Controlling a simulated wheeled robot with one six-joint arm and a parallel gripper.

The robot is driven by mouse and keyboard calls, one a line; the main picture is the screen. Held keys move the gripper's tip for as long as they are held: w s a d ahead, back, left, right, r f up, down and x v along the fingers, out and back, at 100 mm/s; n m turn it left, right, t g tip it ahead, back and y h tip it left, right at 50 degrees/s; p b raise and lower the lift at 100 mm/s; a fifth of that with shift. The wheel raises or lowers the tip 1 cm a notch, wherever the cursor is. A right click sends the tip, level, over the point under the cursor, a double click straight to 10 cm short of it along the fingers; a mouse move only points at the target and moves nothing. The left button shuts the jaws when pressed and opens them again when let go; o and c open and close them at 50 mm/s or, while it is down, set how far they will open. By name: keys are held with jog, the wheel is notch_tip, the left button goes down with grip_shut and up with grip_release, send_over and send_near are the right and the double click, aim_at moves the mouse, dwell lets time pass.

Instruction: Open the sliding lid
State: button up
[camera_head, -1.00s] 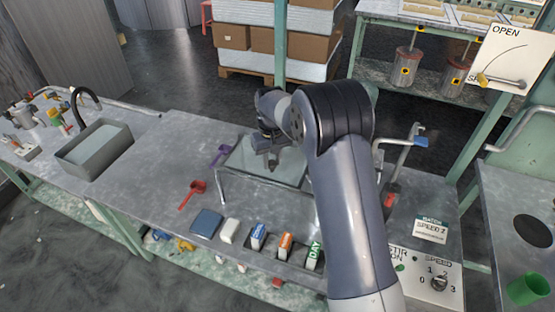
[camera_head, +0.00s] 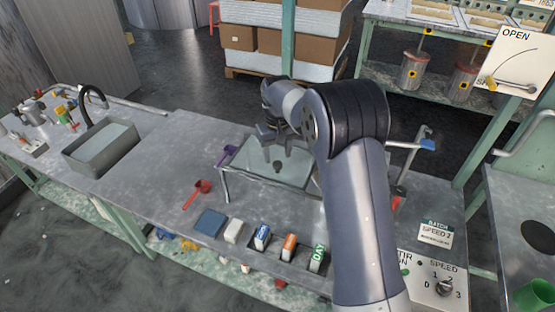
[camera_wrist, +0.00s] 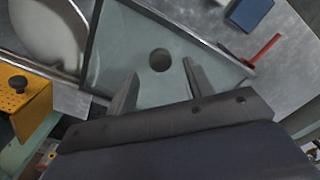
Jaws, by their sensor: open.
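The sliding lid (camera_head: 256,160) is a pale grey-green glass-like panel in a metal frame on the bench, under my gripper. A small dark round knob (camera_head: 278,168) sits on it, clear of my fingers in the head view. In the wrist view the lid (camera_wrist: 130,45) spreads ahead of the fingers, with the knob (camera_wrist: 160,60) between and slightly beyond the fingertips. My gripper (camera_head: 276,149) is open and empty above the lid; its two fingers also show in the wrist view (camera_wrist: 161,70). I cannot tell the exact height of the fingertips over the knob.
A red scoop (camera_head: 197,193) and a blue block (camera_head: 210,222) lie left of the frame. Several labelled blocks line the front edge. A grey sink basin (camera_head: 103,148) is at the left. A speed panel (camera_head: 437,281) is at the right. The bench between sink and scoop is clear.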

aim_at(281, 165)
notch_tip(281, 165, up, 8)
jog(key=shift+f, duration=0.2)
notch_tip(281, 165, down, 11)
jog(key=shift+p, duration=0.3)
jog(key=shift+s+d, duration=0.1)
jog(key=shift+d, duration=0.2)
jog(key=shift+s+d, duration=0.2)
jog(key=shift+d, duration=0.15)
jog(key=shift+r, duration=0.1)
